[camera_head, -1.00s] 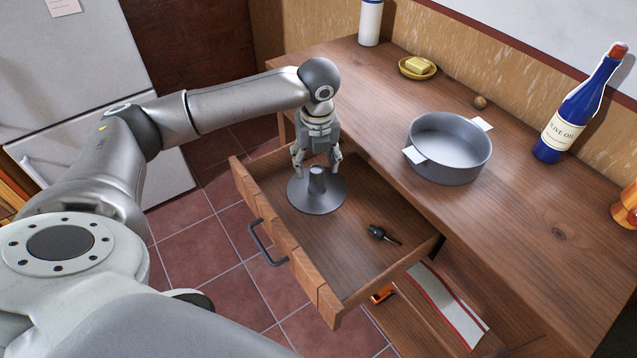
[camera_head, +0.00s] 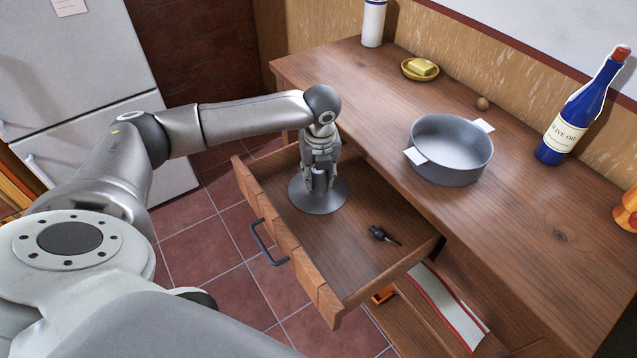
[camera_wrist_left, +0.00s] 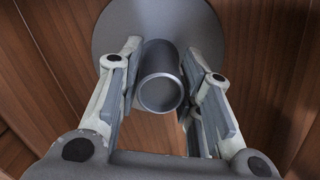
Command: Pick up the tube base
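The tube base (camera_head: 330,203) is a grey round disc with a short upright tube in its middle. It stands in the far-left part of the open wooden drawer (camera_head: 345,250). My left gripper (camera_head: 319,184) points down over it, with its fingers low around the tube and hiding most of it. In the left wrist view the open tube end (camera_wrist_left: 160,92) sits between the two fingers of my left gripper (camera_wrist_left: 160,58). The fingers are apart, one close on each side of the tube; firm contact does not show. My right gripper is not in view.
A dark key-like object (camera_head: 381,235) lies in the drawer to the right of the base. The drawer walls and the worktop edge border the arm. On the worktop are a grey pan (camera_head: 450,165), a yellow dish (camera_head: 419,72) and a blue bottle (camera_head: 575,115).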

